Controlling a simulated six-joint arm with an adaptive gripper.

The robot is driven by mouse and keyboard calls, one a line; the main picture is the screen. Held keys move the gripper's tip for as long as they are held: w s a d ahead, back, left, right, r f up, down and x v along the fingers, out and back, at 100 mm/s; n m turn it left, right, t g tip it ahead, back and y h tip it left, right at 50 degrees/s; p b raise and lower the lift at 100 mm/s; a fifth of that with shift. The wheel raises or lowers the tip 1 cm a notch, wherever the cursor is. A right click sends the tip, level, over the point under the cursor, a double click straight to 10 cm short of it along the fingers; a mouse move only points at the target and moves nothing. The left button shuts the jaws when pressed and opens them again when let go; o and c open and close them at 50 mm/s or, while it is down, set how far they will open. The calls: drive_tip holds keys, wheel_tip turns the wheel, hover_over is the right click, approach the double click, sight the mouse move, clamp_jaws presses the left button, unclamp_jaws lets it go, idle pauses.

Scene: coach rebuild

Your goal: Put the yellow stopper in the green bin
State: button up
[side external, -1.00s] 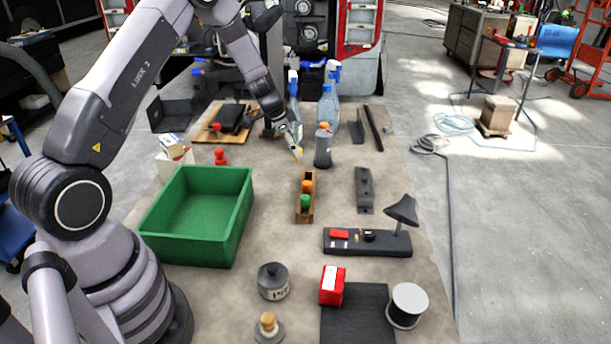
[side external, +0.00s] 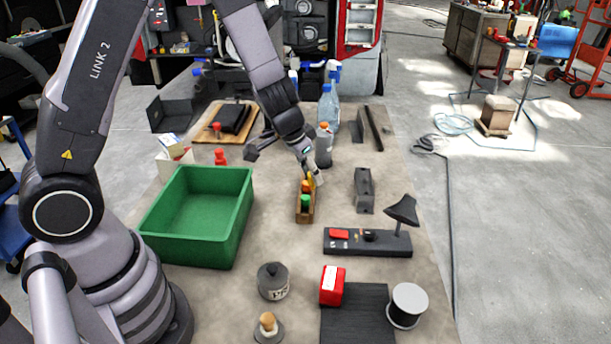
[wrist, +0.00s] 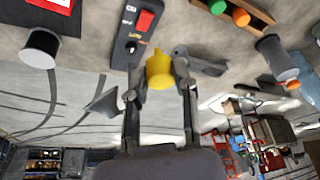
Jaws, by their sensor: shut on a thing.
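The yellow stopper (wrist: 159,70) is between the two fingertips of my gripper (wrist: 159,84) in the wrist view, and the fingers are shut on it. In the side view my gripper (side external: 314,178) is over the far end of the small wooden rack, with a bit of the yellow stopper (side external: 310,178) showing at its tip. I cannot tell its exact height above the rack. The green bin (side external: 196,215) stands open and empty to the left of the rack, near my arm's base.
The wooden rack (side external: 299,213) holds an orange stopper (side external: 306,188) and a green stopper (side external: 305,202). A grey bottle with an orange cap (side external: 323,148) stands just behind my gripper. A red figure-shaped piece (side external: 220,157) stands behind the bin. A dark switch panel (side external: 345,243) lies to the right.

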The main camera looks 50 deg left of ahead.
drive_tip(key=s+d, duration=0.1)
drive_tip(key=d, duration=0.1)
drive_tip(key=n+g+y, duration=0.3)
drive_tip(key=n+g, duration=0.5)
drive_tip(key=n, duration=2.2)
approach(199, 226)
drive_tip(key=s+d+r, duration=0.3)
drive_tip(key=s, duration=0.1)
drive_tip(key=f, duration=0.2)
drive_tip(key=f+n, duration=0.1)
drive_tip(key=shift+s+a, duration=0.15)
drive_tip(key=shift+s, duration=0.2)
drive_tip(key=shift+w+f, duration=0.1)
drive_tip(key=shift+f, duration=2.2)
drive_tip(key=o, duration=0.8)
drive_tip(key=shift+f, duration=0.15)
